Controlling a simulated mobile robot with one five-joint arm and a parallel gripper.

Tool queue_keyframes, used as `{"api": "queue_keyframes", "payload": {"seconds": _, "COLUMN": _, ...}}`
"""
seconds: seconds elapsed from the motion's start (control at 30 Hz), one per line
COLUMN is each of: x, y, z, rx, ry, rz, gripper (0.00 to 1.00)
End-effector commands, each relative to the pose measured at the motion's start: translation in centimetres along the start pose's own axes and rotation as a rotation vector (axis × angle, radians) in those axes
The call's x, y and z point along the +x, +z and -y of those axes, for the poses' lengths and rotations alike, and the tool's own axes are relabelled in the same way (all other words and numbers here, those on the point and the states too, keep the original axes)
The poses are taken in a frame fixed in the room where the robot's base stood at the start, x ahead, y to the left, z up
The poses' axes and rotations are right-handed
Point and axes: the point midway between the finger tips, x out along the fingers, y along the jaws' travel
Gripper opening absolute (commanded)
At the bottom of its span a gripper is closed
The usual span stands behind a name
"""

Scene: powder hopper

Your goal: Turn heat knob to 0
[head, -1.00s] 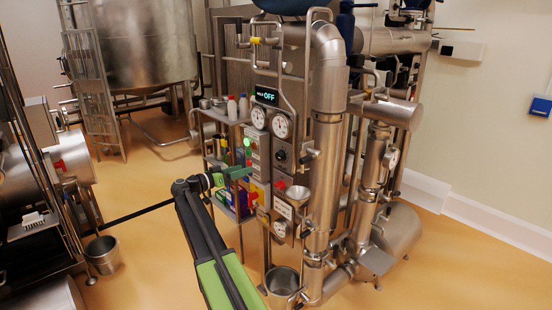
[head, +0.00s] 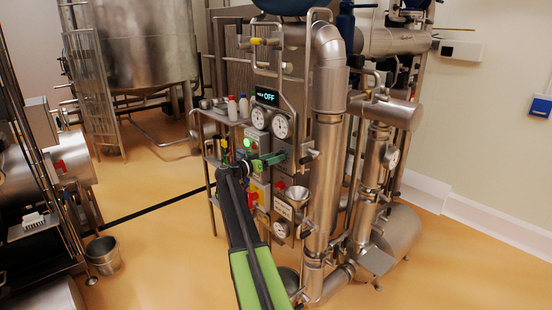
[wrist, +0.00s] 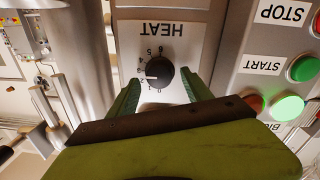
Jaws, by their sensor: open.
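The black heat knob (wrist: 160,71) shows in the wrist view on a white plate marked HEAT (wrist: 172,32), seen upside down. Its white pointer mark points left, toward the low numbers of the dial. The exact number is too small to tell. My gripper (wrist: 161,84) is open, with one green finger on each side below the knob and a gap to it. In the head view my gripper (head: 277,159) is at the panel front and hides the knob.
In the head view a display (head: 267,97) reads OFF above two gauges (head: 281,125). Pipes stand right of the panel.

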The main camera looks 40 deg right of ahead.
Motion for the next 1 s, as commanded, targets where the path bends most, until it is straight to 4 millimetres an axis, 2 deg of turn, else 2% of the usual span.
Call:
{"api": "queue_keyframes", "payload": {"seconds": 0.1, "x": 0.68, "y": 0.0, "z": 0.02, "rx": 0.0, "ry": 0.0, "rz": 0.0, "gripper": 0.58}}
{"api": "queue_keyframes", "payload": {"seconds": 0.37, "x": 0.75, "y": 0.01, "z": -0.01, "rx": 0.0, "ry": 0.0, "rz": 0.0, "gripper": 0.57}}
{"api": "queue_keyframes", "payload": {"seconds": 0.8, "x": 0.71, "y": 0.01, "z": -0.01, "rx": 0.0, "ry": 0.0, "rz": 0.0, "gripper": 0.0}}
{"api": "queue_keyframes", "payload": {"seconds": 0.87, "x": 1.25, "y": -0.04, "z": 0.16, "rx": 0.0, "ry": 0.0, "rz": 0.0, "gripper": 0.0}}
{"api": "queue_keyframes", "payload": {"seconds": 1.0, "x": 0.72, "y": -0.01, "z": 0.07, "rx": -0.009, "ry": -0.001, "rz": -0.001, "gripper": 0.0}}
